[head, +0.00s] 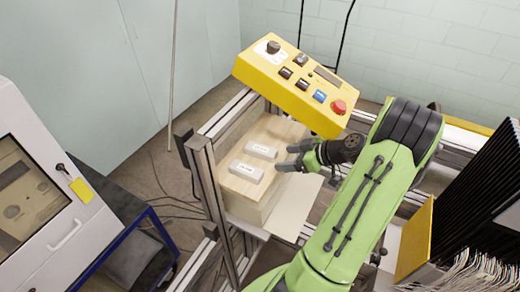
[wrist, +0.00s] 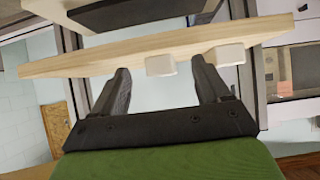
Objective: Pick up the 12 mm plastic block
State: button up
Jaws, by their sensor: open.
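Two small pale blocks with dark print lie flat on a wooden top: a far block (head: 261,150) and a near block (head: 246,171). The print is too small to read, so I cannot tell which is the 12 mm one. My gripper (head: 284,158) is just right of the blocks, jaws apart and empty. In the wrist view, my open gripper (wrist: 163,84) has one block (wrist: 160,66) showing between its fingers, apart from both. The other block (wrist: 226,55) shows by the right finger.
The wooden top (head: 268,130) sits in a metal frame (head: 205,175). A yellow control box (head: 295,85) with buttons and a red knob stands behind. A white machine (head: 45,190) is at left. Dark upright plates and many threads (head: 470,272) are at right.

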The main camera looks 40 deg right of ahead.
aim_at(263, 149)
jog(key=w+a, duration=0.1)
jog(key=w, duration=0.1)
jog(key=w+a+p, duration=0.1)
jog(key=w, duration=0.4)
jog(key=shift+w+a+f, duration=0.15)
jog(key=shift+w+a, duration=0.1)
jog(key=shift+a, duration=0.15)
jog(key=shift+w+f, duration=0.15)
jog(key=shift+c, duration=1.3)
jog(key=c, duration=0.9)
